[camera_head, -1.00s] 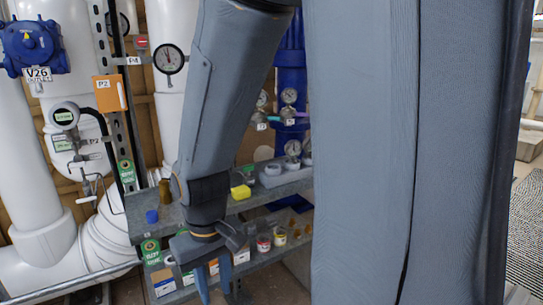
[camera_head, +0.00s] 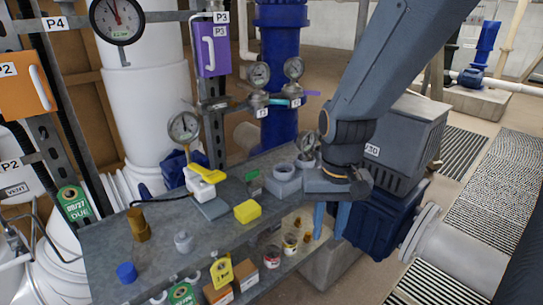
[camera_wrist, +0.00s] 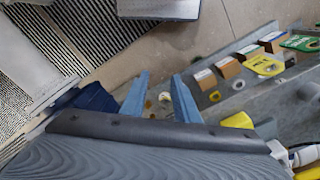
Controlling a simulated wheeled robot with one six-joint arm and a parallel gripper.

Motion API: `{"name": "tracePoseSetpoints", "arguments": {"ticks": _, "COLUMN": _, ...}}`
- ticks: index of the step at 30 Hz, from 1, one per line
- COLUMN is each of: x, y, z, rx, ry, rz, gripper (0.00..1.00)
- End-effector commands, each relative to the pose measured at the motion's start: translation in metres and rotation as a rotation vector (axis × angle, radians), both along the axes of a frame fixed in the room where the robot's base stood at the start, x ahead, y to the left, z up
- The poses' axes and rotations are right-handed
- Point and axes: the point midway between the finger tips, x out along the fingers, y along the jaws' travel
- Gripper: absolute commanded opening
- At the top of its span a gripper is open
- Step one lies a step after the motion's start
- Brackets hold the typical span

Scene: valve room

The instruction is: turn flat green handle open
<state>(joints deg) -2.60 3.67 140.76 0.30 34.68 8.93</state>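A small flat green-teal handle (camera_head: 279,102) shows on the pipework between two gauges, in front of the blue column in the head view. It is small, and its exact angle is hard to tell. A short green piece (camera_head: 254,184) also sits on the grey bench. My gripper (camera_head: 331,218) points down at the bench's right end, to the right of and nearer than the green-teal handle, not touching it. Its two blue fingers are apart and empty, as the wrist view also shows (camera_wrist: 160,92). I see no green handle between the fingers in the wrist view.
The grey bench (camera_head: 105,265) carries a yellow block (camera_head: 247,211), a yellow-and-white tool (camera_head: 205,178) and a blue cap (camera_head: 126,272). A lower shelf holds jars and boxes. A dark blue pump (camera_head: 375,222) stands right of my gripper. Floor lies open at the right.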

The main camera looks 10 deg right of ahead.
Motion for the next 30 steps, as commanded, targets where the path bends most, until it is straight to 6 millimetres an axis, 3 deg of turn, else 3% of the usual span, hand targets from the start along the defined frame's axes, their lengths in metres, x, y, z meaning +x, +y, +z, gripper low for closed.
{"name": "tracePoseSetpoints", "arguments": {"ticks": 6, "x": 0.098, "y": 0.054, "z": 0.063, "rx": 0.005, "ry": 0.006, "rz": -0.354, "gripper": 0.28}}
{"name": "tracePoseSetpoints", "arguments": {"ticks": 9, "x": 0.135, "y": 0.084, "z": 0.087, "rx": 0.004, "ry": 0.012, "rz": -0.526, "gripper": 0.28}}
{"name": "tracePoseSetpoints", "arguments": {"ticks": 13, "x": 0.170, "y": 0.121, "z": 0.111, "rx": 0.003, "ry": 0.015, "rz": -0.705, "gripper": 0.28}}
{"name": "tracePoseSetpoints", "arguments": {"ticks": 20, "x": 0.193, "y": 0.154, "z": 0.126, "rx": 0.002, "ry": 0.018, "rz": -0.855, "gripper": 0.28}}
{"name": "tracePoseSetpoints", "arguments": {"ticks": 30, "x": 0.192, "y": 0.156, "z": 0.082, "rx": 0.000, "ry": 0.020, "rz": -0.863, "gripper": 0.28}}
